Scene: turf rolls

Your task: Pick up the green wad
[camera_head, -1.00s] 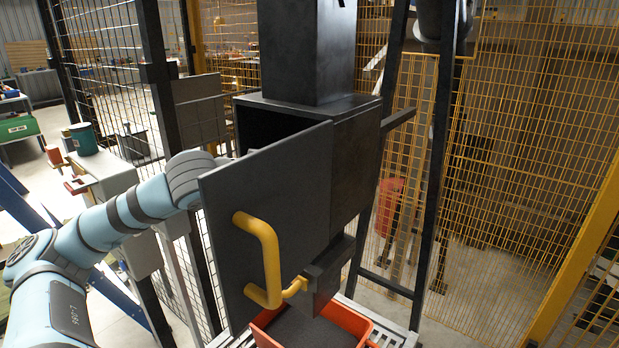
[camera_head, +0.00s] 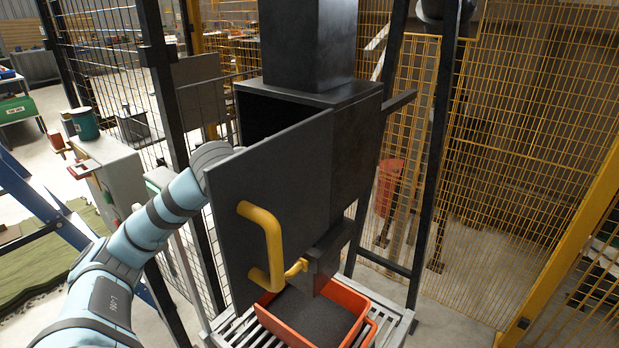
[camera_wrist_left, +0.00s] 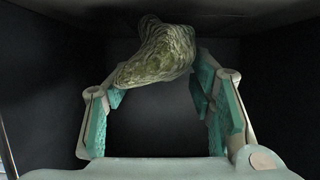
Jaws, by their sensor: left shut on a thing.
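The green wad (camera_wrist_left: 158,52) is a mottled, lumpy green mass inside the dark box, seen in the left wrist view. My left gripper (camera_wrist_left: 160,80) is shut on it, with the teal-padded fingers on either side of its lower part. In the head view my left arm comes in from the left and its wrist goes behind the open door (camera_head: 285,190) of the black machine. The door hides the gripper and the wad there. My right gripper is not in view.
The door carries a yellow handle (camera_head: 268,240). An orange tray (camera_head: 362,300) of dark material stands on a slatted rack below the machine. Black posts and yellow mesh fencing (camera_head: 540,130) stand around it. A grey box chute (camera_head: 308,45) rises from the top.

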